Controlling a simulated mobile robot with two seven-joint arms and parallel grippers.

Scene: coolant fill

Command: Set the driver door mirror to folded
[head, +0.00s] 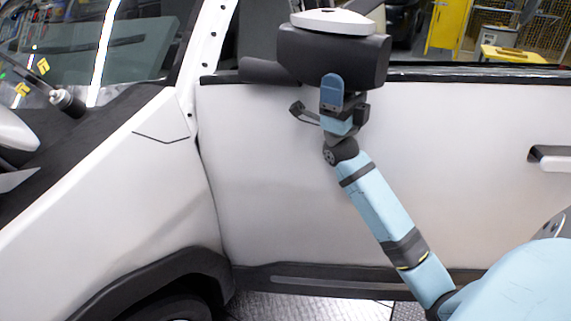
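The driver door mirror (333,60) is at the top centre of the head view. It has a dark housing with a white cap on top, and its dark arm (268,71) joins it to the front of the door. The housing stands out from the door. My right gripper (332,92) is at the lower face of the housing, with a blue fingertip overlapping it in the picture. I cannot tell whether it touches, or how far apart the fingers are. My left gripper is not in view.
The white door (450,170) is closed, with its handle (550,158) at the right. The front fender (130,180) and wheel arch are at the left. A yellow cabinet (447,25) and a yellow cart (512,54) stand beyond the car.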

